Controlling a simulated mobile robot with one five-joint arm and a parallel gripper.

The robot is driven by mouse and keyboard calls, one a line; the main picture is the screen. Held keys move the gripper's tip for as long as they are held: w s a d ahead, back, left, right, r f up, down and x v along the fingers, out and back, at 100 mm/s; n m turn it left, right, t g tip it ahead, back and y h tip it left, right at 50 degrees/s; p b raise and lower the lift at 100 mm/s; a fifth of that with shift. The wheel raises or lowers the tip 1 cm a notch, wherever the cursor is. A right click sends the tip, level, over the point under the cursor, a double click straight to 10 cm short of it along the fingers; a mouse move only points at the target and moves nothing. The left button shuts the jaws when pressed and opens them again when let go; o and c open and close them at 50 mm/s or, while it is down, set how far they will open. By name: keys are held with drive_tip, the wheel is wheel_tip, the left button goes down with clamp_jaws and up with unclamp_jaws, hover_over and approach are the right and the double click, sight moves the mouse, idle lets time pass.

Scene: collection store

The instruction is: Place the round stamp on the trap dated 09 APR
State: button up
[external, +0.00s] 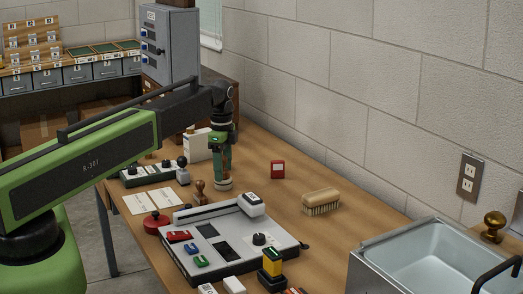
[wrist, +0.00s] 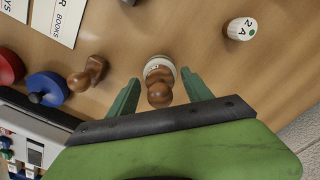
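A round stamp (wrist: 159,72) with a pale round base and a brown wooden knob stands between the two fingers of my gripper (wrist: 160,76) in the wrist view. A small gap shows on each side of it. In the external view my gripper (external: 223,168) points down over the table, and the stamp's pale base (external: 223,184) shows just below the fingertips. The gripper is open around the stamp. A second wooden stamp (wrist: 88,74) lies to the left, also in the external view (external: 200,192). I cannot read the date 09 APR on anything in these frames.
White cards (external: 150,200) lie left.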

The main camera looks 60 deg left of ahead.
wheel_tip(320, 180, up, 13)
drive_tip(key=p, duration=1.2)
drive_tip(key=shift+f+p, duration=0.2)
drive_tip(key=shift+p, duration=0.1)
drive_tip(key=shift+f, duration=0.15)
drive_tip(key=d+n, duration=0.1)
drive_tip(key=d, duration=0.7)
drive_tip(key=s+d+n, duration=0.1)
drive_tip(key=d+n, duration=0.1)
drive_tip(key=d, duration=0.7)
drive_tip(key=s+d+n, duration=0.1)
drive_tip(key=d, duration=0.8)
drive_tip(key=shift+s+n, duration=0.25)
drive_tip(key=shift+n, duration=0.05)
drive_tip(key=s+d+n, duration=0.2)
drive_tip(key=s+d, duration=0.1)
drive_tip(key=d, duration=0.4)
drive_tip(key=s+d+n, duration=0.2)
drive_tip(key=s+d, duration=0.1)
drive_tip(key=d, duration=0.5)
